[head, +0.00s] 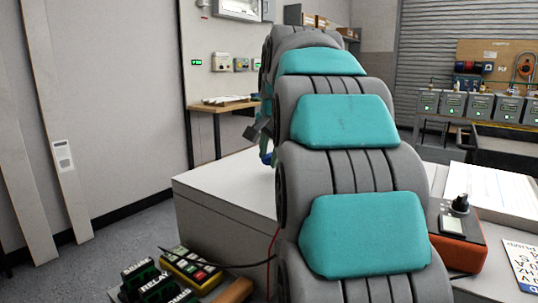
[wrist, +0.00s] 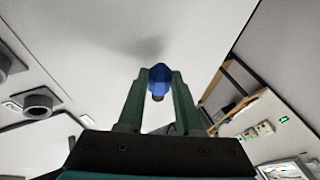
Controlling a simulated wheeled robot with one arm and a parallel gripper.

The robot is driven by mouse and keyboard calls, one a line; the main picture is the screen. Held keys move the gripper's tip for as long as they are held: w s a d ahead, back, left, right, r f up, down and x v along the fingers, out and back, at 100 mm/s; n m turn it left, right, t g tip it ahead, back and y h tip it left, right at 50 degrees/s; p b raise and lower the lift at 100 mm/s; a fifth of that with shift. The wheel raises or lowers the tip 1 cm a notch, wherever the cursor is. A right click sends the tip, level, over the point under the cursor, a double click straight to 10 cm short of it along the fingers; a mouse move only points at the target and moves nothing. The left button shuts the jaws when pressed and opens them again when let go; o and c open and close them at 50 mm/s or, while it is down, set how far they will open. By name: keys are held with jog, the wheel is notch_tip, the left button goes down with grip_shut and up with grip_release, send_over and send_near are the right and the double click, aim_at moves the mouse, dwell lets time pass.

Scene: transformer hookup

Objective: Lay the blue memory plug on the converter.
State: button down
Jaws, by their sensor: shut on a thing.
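My gripper (wrist: 159,76) is shut on the blue memory plug (wrist: 157,84), which sits between the green fingertips in the wrist view. A flat pale surface lies beyond the plug, with a soft shadow on it. In the head view my arm fills the middle and hides most of the gripper; a small blue patch (head: 266,158) shows at its left edge, over the large pale box (head: 222,186). I cannot tell for sure which thing is the converter. Whether the plug touches the pale surface is unclear.
An orange box with a knob and display (head: 457,240) stands right of my arm, near white papers (head: 495,192). A yellow button box (head: 190,266) and a dark relay block (head: 152,284) are at lower left. Round grey sockets (wrist: 37,103) show at left in the wrist view.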

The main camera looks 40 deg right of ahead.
jog(key=shift+f, duration=0.6)
jog(key=shift+f+b, duration=0.5)
jog(key=shift+f, duration=0.1)
jog(key=c, duration=0.5)
grip_release()
jog(key=v, duration=0.8)
jog(key=shift+w, duration=0.15)
